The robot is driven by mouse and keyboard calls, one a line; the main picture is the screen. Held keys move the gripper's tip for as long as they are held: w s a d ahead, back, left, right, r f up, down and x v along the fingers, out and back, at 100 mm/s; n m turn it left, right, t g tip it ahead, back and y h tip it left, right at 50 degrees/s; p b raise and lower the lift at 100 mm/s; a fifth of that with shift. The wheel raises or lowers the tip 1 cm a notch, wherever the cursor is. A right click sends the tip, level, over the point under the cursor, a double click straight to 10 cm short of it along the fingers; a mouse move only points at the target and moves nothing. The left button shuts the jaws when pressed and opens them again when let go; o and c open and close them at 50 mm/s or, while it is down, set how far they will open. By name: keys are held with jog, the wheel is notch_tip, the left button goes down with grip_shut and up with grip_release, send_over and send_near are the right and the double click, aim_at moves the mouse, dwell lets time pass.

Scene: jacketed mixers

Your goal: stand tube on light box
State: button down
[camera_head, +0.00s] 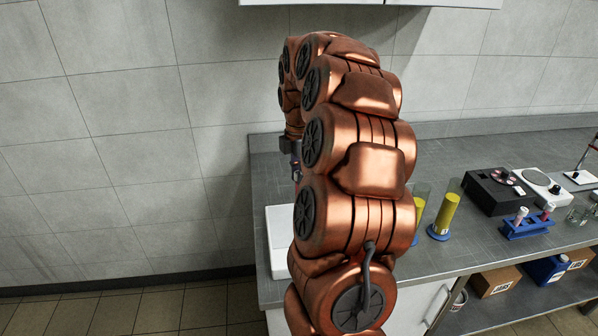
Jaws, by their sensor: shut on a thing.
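My gripper (296,168) shows only as a small dark part at the left edge of my copper arm, above the counter's left end. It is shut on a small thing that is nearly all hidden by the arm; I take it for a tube. Other tubes (520,215) with pinkish caps stand in a blue rack (529,230) at the right. A white box or tray (279,262) lies at the counter's left end, partly behind my arm. I cannot tell whether it is the light box.
Two yellow-filled cylinders stand right of my arm, one (444,214) on a blue base. A black device (490,196) and a white plate device (543,183) sit farther right. Brown boxes (497,280) and a blue one (547,270) are on the shelf below. A wall cabinet hangs above.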

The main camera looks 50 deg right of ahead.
jog(key=shift+s+f+b, duration=0.1)
jog(key=shift+f+b, duration=1.35)
jog(key=shift+f, duration=2.45)
jog(key=c, duration=0.9)
grip_release()
jog(key=o, duration=0.5)
jog(key=shift+c, duration=0.2)
jog(key=shift+r, duration=0.15)
jog(key=shift+r+p, duration=0.8)
jog(key=shift+r, duration=2.05)
